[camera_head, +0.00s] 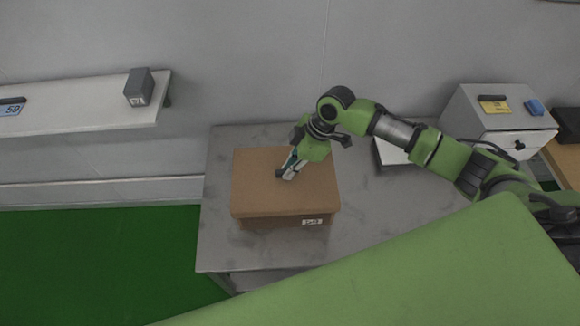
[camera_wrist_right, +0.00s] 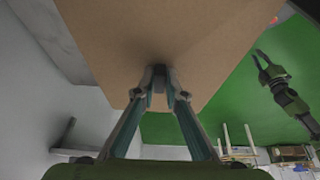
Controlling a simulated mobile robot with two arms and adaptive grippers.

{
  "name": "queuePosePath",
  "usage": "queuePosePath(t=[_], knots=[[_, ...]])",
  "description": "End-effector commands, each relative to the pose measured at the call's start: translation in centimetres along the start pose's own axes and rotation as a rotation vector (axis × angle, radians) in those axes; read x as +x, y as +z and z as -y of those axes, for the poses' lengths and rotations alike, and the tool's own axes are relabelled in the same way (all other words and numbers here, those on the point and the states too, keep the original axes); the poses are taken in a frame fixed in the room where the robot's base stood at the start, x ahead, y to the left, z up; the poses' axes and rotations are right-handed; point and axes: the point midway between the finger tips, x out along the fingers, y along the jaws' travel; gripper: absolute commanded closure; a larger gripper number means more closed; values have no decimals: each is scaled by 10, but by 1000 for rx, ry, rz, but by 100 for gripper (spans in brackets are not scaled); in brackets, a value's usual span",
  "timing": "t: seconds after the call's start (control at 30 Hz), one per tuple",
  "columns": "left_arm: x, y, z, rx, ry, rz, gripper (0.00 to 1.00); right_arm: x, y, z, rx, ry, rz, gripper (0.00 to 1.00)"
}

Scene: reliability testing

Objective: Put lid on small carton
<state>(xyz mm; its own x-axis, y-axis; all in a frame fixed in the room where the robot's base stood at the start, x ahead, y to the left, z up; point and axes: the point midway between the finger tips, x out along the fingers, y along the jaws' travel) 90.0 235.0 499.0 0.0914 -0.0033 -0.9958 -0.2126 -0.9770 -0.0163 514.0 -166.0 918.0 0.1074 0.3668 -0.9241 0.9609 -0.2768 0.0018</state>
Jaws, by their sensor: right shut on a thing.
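The brown cardboard lid (camera_head: 258,185) lies over the small carton (camera_head: 275,223) on the grey metal table, covering its top. A strip of the carton's front with a white label shows under the lid's front edge; I cannot tell whether the lid is fully seated. My right gripper (camera_head: 287,174) reaches down onto the lid and is shut on it.
The table (camera_head: 370,215) is clear around the carton. A white flat item (camera_head: 392,152) lies at its back right. A grey cabinet (camera_head: 490,120) stands farther right. A white shelf (camera_head: 80,110) with a grey box (camera_head: 139,88) is at left. The floor (camera_head: 100,260) is green.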

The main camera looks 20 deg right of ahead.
Motion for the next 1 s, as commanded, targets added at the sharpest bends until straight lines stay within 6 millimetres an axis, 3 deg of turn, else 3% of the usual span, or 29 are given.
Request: queuePosePath(t=[0.2, 0.23, 0.3, 0.57, 0.63, 1.0], knots=[[0, 0, 0, 0, 0, 0, 79, 0, 0, 0, 0, 0, 0, 100], [0, 0, 0, 0, 0, 0, 79, 0, 0, 0, 0, 0, 0, 86], [0, 0, 0, 0, 0, 0, 79, 0, 0, 0, 0, 0, 0, 69], [0, 0, 0, 0, 0, 0, 79, 0, 0, 0, 0, 0, 0, 69], [0, 0, 0, 0, 1, 0, 79, 0, 0, 0, 0, 0, 1, 53], [-1, 0, -1, 0, 1, 0, 79, -1, 0, 0, 0, 0, 0, 53]])
